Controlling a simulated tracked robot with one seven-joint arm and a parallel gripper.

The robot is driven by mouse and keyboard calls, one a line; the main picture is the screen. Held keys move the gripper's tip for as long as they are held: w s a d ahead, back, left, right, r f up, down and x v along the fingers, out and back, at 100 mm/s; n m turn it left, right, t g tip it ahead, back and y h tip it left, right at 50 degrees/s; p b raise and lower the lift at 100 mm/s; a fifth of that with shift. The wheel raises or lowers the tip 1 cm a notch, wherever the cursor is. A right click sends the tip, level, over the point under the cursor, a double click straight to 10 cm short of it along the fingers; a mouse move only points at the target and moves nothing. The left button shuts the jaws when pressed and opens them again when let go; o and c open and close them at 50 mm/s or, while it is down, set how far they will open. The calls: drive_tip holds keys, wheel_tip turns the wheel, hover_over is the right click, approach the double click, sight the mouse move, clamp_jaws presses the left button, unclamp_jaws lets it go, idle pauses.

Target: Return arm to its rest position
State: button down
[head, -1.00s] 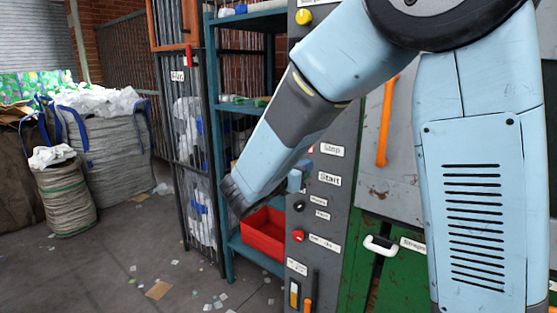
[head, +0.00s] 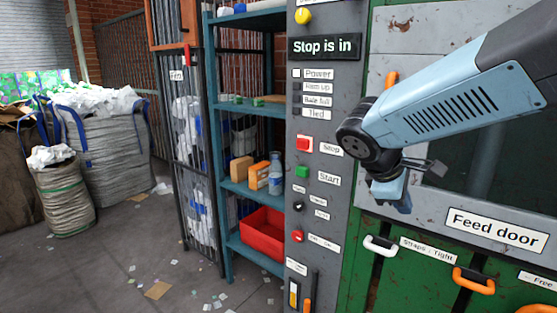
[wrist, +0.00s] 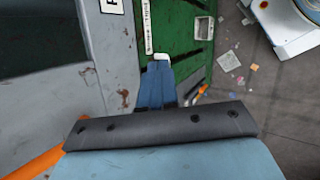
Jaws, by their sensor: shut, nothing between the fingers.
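My arm is folded at the right of the head view, its light-blue link reaching in from the upper right edge. My gripper (head: 402,205) hangs below the dark wrist joint in front of the grey feed door (head: 510,200) and green lower panel (head: 405,275), pointing down. Its blue fingers also show in the wrist view (wrist: 156,82), together and with nothing between them. A white handle (head: 380,246) on the green panel lies below the gripper. It appears just past the fingertips in the wrist view; I cannot tell the exact gap.
The grey control column (head: 325,220) stands left of the gripper, with a "Stop is in" display (head: 324,47). Blue shelves (head: 262,108) hold a red bin (head: 262,238) and a bottle (head: 275,176). Orange handles (head: 473,281) jut from the green panel.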

drive_tip(key=s+a+r+m+t+y, duration=0.2)
drive_tip(key=s+m+y, duration=0.4)
drive_tip(key=s+m, duration=0.3)
drive_tip(key=shift+r+m+t+y, duration=0.3)
drive_tip(key=shift+r+m, duration=0.15)
drive_tip(key=shift+m, duration=0.55)
drive_tip(key=shift+s+a, duration=0.1)
idle(0.7)
drive_tip(key=c, duration=1.8)
unclamp_jaws()
